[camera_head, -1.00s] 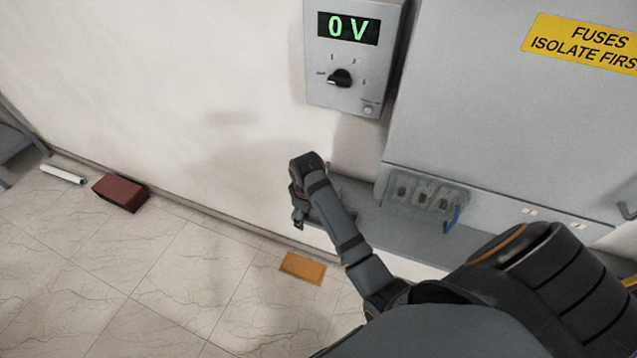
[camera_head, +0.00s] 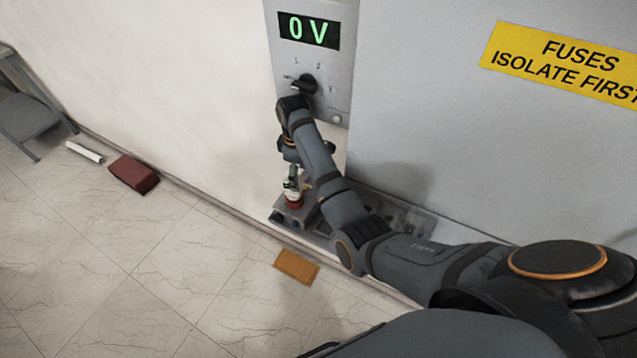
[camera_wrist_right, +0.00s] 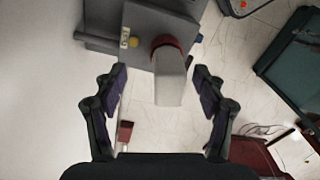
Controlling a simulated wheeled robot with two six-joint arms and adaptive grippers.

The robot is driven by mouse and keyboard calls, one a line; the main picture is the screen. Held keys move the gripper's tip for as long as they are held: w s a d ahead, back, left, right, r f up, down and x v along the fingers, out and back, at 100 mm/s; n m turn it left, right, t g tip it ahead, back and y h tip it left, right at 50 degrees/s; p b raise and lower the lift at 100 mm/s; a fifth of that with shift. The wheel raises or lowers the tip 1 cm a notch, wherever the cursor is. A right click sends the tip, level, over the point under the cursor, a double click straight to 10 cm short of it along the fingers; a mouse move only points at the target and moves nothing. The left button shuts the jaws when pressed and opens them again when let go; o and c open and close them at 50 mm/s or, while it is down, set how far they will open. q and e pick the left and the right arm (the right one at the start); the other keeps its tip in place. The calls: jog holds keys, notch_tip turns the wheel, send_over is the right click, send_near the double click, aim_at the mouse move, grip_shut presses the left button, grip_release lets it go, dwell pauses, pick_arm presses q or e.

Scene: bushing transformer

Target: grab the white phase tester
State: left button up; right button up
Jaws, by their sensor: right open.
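The white phase tester (camera_head: 291,196), a pale body with a red collar, stands on a small grey box low by the wall in the head view. In the right wrist view the tester (camera_wrist_right: 170,82) shows as a pale tapered block with a red ring, lying between the two fingers, with gaps on both sides. My right gripper (camera_wrist_right: 160,88) is open around the line of the tester and does not touch it there. In the head view my right gripper (camera_head: 292,172) is just above the tester, partly hidden by its own wrist. My left gripper is not in view.
The grey box (camera_head: 288,217) sits by the wall under a control panel (camera_head: 340,75) reading 0 V with a black knob. A large grey cabinet (camera_head: 430,120) stands right. An orange block (camera_head: 296,266), a red block (camera_head: 133,173) and a white cylinder (camera_head: 84,152) lie on the floor.

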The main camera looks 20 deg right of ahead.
aim_at(293, 197)
jog(key=shift+a, duration=0.2)
jog(key=shift+w+a+f+p, duration=0.15)
jog(key=shift+a+f+p, duration=0.3)
jog(key=shift+a+f, duration=0.55)
jog(key=shift+d+f+p, duration=0.2)
jog(key=shift+f+p, duration=0.3)
jog(key=shift+f, duration=0.05)
jog(key=shift+d+f+p, duration=0.15)
jog(key=shift+f+p, duration=0.3)
jog(key=shift+f, duration=0.05)
notch_tip(293, 197, down, 3)
jog(key=shift+a+r, duration=0.1)
jog(key=shift+r, duration=0.05)
jog(key=shift+a+f, duration=0.1)
jog(key=shift+f, duration=0.15)
jog(key=shift+a, duration=0.15)
jog(key=c, duration=0.7)
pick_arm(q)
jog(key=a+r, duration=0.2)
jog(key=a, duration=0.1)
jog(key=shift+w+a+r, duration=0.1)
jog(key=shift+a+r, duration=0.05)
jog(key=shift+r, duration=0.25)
pick_arm(e)
grip_shut()
